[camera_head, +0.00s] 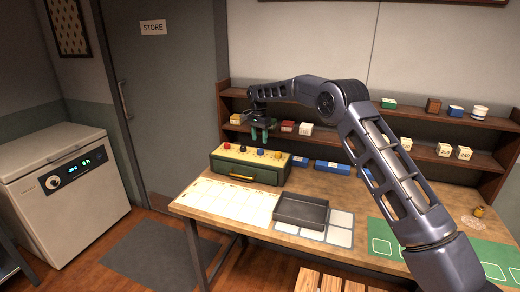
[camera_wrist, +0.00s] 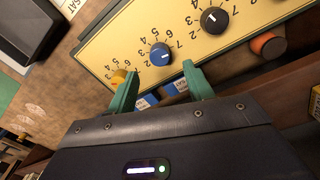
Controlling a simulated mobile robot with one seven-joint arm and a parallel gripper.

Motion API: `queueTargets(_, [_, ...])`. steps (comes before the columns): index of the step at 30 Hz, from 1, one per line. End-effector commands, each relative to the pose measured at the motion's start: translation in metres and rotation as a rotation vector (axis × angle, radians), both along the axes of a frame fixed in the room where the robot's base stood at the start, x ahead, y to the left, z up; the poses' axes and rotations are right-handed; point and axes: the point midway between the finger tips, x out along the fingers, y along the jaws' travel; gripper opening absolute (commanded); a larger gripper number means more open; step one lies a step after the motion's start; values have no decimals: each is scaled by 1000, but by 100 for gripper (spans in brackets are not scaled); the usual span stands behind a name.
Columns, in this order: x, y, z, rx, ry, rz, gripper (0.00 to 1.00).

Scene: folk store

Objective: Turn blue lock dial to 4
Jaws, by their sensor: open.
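The green lock box (camera_head: 238,170) stands at the back left of the workbench, with a yellow handle on its front and a row of dials on its yellow top. The blue dial (camera_head: 260,153) sits between a black and a yellow dial. In the wrist view the blue dial (camera_wrist: 161,54) has a short white mark and printed numbers around it; which number the mark meets is unclear. My gripper (camera_head: 260,136) is above the box, its green fingers pointing down. In the wrist view my gripper (camera_wrist: 161,83) is open and empty, with the blue dial just beyond the gap between its fingertips.
Blue boxes (camera_head: 326,167) lie right of the lock box. A dark tray (camera_head: 301,211) is in front. Shelves (camera_head: 350,135) with small goods stand behind.

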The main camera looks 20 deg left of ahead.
Motion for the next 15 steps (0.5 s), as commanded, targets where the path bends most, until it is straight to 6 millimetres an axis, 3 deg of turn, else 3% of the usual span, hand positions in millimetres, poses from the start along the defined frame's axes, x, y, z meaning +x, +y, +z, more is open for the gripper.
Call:
queueTargets(9, [-1, -2, -48, -1, 0, 0, 52])
queueTargets(15, [-1, -3, -60, 0, 0, 0, 52])
